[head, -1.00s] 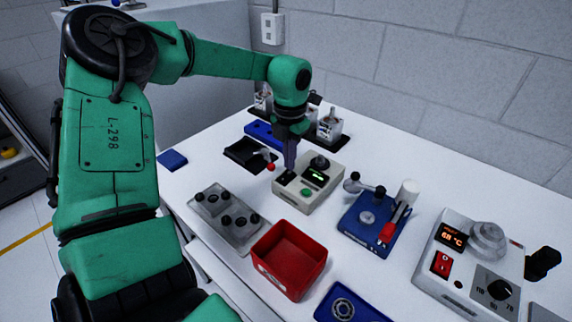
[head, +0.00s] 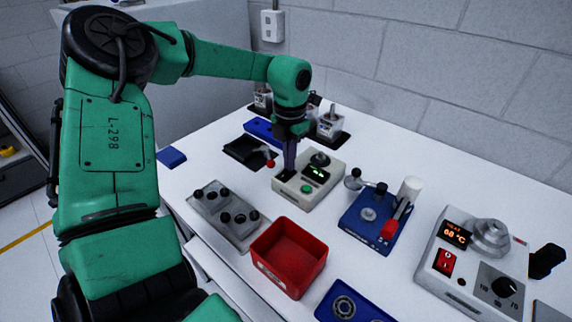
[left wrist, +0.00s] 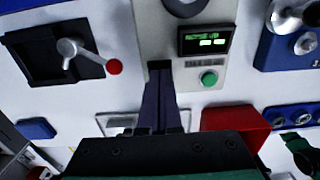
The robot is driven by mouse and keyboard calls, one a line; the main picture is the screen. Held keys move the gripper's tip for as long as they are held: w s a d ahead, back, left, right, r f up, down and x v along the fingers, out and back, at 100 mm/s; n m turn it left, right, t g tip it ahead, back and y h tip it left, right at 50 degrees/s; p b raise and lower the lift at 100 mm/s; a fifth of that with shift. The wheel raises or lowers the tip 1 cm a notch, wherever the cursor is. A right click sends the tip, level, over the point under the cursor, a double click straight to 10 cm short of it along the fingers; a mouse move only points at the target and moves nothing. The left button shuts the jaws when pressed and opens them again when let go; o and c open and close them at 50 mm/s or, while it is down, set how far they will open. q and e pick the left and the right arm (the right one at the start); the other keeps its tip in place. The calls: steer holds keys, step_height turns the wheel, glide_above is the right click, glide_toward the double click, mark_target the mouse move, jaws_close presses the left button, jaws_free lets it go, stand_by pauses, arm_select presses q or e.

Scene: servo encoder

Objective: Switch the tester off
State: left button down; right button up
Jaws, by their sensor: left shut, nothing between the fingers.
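The tester (head: 327,187) is a beige box on the white table, with a dark knob on top. Its lit green display (left wrist: 205,40) and green button (left wrist: 209,78) show in the left wrist view. My left gripper (head: 289,172) points down at the tester's left front part. In the left wrist view its fingers (left wrist: 160,72) are together and empty, their tips over a small dark patch left of the button. The fingers hide most of that patch, so I cannot make out a switch or its position, nor whether they touch it. My right gripper is not in view.
A black fixture with a red-knobbed lever (head: 271,163) stands close left of the tester. A grey tray with black knobs (head: 238,232) and a red bin (head: 299,277) lie in front. A blue fixture (head: 358,224) and a heater unit (head: 430,277) stand to the right.

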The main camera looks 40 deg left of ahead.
arm_select(q)
steer(key=shift+f, duration=0.3)
steer(key=shift+r+p, duration=1.95)
steer(key=shift+r, duration=1.7)
steer(key=shift+f, duration=0.1)
